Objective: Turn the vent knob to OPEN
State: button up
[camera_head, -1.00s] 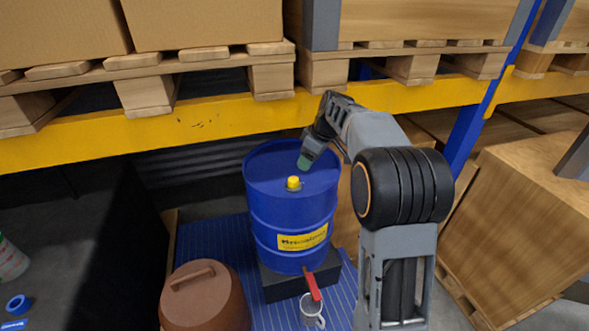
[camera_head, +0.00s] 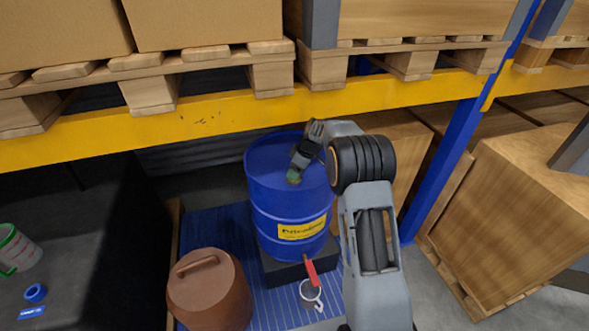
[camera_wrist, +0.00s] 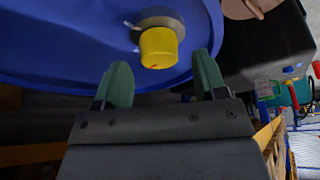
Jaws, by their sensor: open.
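The yellow vent knob (camera_wrist: 159,47) sits on a grey metal collar on top of the blue drum (camera_head: 280,217). A small red mark shows on the knob's near face, and no lettering is readable. In the wrist view my gripper (camera_wrist: 161,80) is open, with its two green fingers apart. The knob appears just beyond the fingertips, between their lines; I cannot tell whether anything touches. In the head view my gripper (camera_head: 293,177) is over the drum top and hides the knob.
A yellow rack beam (camera_head: 230,116) with loaded pallets runs behind the drum. A red-handled tap (camera_head: 310,272) sticks out low at the front, above a mug (camera_head: 311,294). A brown lidded pot (camera_head: 208,288) stands front left. Wooden crates (camera_head: 515,205) stand to the right.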

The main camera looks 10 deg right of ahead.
jog(key=shift+x, duration=0.9)
jog(key=shift+c, duration=0.2)
jog(key=c, duration=0.9)
jog(key=shift+o, duration=0.2)
